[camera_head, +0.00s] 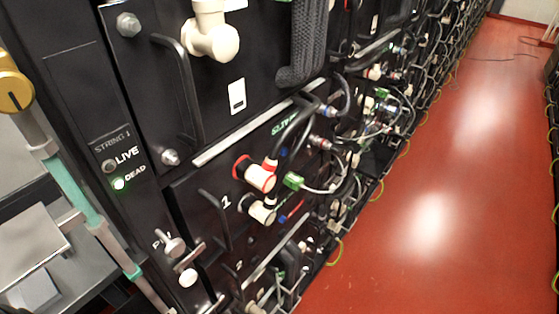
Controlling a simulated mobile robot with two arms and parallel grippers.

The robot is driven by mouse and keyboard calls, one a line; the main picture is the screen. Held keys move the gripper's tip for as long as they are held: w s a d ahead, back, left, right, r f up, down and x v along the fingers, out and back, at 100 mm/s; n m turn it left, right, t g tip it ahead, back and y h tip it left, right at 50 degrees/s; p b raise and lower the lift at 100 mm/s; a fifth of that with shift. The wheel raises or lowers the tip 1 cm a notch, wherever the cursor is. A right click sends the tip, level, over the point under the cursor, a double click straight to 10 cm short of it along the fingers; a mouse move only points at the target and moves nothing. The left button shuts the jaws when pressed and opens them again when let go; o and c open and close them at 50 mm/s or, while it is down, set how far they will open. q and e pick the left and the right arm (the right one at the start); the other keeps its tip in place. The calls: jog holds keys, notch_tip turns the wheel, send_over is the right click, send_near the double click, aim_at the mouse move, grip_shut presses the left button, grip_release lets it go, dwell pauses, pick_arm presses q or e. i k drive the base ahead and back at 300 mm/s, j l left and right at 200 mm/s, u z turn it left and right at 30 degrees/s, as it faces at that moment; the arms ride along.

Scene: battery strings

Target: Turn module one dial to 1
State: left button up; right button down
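A black module marked "1" (226,202) sits in the rack at the middle left, with a black handle beside the number. To its right are a white connector with a red ring (259,176) and a second white connector (262,211) below it. A grey knob (174,246) sits low on the left panel, beside a partly hidden label. A white round knob (188,278) is just below it. I cannot tell which part is the module one dial, or read its setting. Neither of my grippers is in view.
Cables hang out along the rack's right side. A grey-and-teal post (73,188) stands at the left. The red floor (440,200) at right is mostly clear.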

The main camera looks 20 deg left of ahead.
aim_at(309, 145)
jog(key=l+u, duration=0.1)
jog(key=u, duration=0.3)
jog(key=i+l+u, duration=0.1)
jog(key=u, duration=0.3)
jog(key=l+u, duration=0.1)
jog(key=u, duration=0.3)
jog(key=i+l+u, duration=0.1)
jog(key=u, duration=0.3)
